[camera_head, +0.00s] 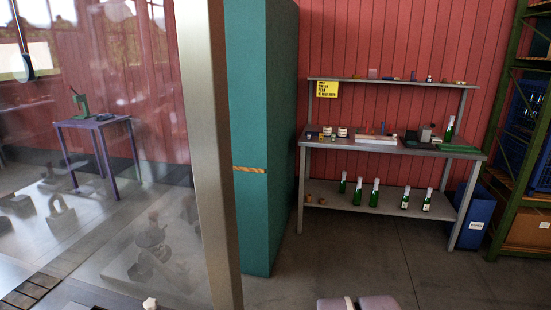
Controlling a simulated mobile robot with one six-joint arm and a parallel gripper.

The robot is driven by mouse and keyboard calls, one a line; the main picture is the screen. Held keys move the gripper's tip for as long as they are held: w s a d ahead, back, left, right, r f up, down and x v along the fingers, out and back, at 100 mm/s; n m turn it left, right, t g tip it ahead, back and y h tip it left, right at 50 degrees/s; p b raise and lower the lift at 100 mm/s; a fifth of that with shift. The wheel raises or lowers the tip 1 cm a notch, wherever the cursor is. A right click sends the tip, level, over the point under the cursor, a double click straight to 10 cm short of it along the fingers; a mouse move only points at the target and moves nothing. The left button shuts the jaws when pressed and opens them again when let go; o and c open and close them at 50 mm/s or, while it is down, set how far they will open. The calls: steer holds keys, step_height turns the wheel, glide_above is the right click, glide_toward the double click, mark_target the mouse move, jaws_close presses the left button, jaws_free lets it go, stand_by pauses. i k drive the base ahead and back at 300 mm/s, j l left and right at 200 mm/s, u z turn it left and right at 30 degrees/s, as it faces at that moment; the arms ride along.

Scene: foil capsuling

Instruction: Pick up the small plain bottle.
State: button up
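Several green bottles with pale tops stand upright on the lower shelf of a grey workbench, far off at the right. The leftmost bottle (343,183) looks the smallest and shows no label. Two more without a visible label, a middle bottle (358,193) and a taller one (375,194), stand beside it. Two bottles with white labels (405,199) (427,201) stand further right. Another bottle (450,129) stands on the worktop. At this distance I cannot tell for sure which is the small plain one.
The workbench (335,148) carries jars, boxes and a dark device. A teal partition (250,130) and a metal-framed glass pane (207,150) stand left of it. A blue bin (475,218) and green rack (520,130) stand right. The floor (330,260) before the bench looks clear.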

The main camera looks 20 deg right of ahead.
mark_target(449, 132)
steer(key=i+l+z, duration=0.4)
steer(key=l, duration=0.2)
steer(key=i+l+z, duration=0.25)
steer(key=l+z, duration=0.2)
steer(key=i+l+z, duration=0.85)
steer(key=i+z, duration=0.4)
steer(key=i+u, duration=0.15)
steer(key=i, duration=0.4)
steer(key=i+l+u, duration=0.1)
steer(key=i, duration=0.4)
steer(key=i+l+u, duration=0.15)
steer(key=i, duration=0.35)
steer(key=i+l+u, duration=0.1)
steer(key=i+l, duration=0.2)
steer(key=i, duration=0.25)
steer(key=i+l+u, duration=0.15)
steer(key=i, duration=0.35)
steer(key=i+l+u, duration=1.05)
steer(key=l+u, duration=0.2)
